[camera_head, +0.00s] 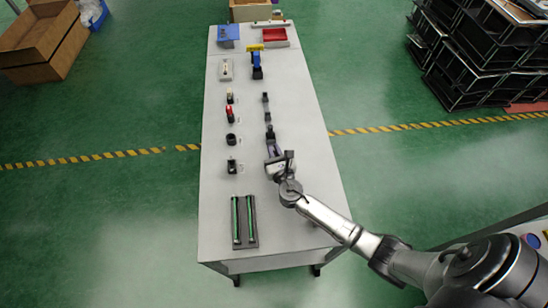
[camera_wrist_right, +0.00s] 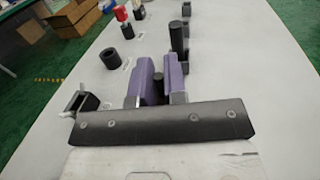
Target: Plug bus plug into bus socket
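My right gripper (camera_head: 272,150) is low over the right side of the table, pointing to the far end. In the right wrist view its two purple fingers (camera_wrist_right: 160,80) stand either side of a small black peg-like part (camera_wrist_right: 158,77). Most of this part is hidden, and I cannot tell whether the fingers press on it. A black open-topped box-shaped fixture (camera_head: 232,166) stands left of the gripper, apart from it; it also shows in the right wrist view (camera_wrist_right: 82,102). No label shows which parts are the bus plug and bus socket. My left gripper is out of view.
A black ring-shaped fixture (camera_head: 231,139) and a red part (camera_head: 229,113) stand farther up the left row. Dark upright parts (camera_head: 268,117) line the right row beyond the gripper. A rack with green bars (camera_head: 244,222) lies nearer. The middle lane between the rows is clear.

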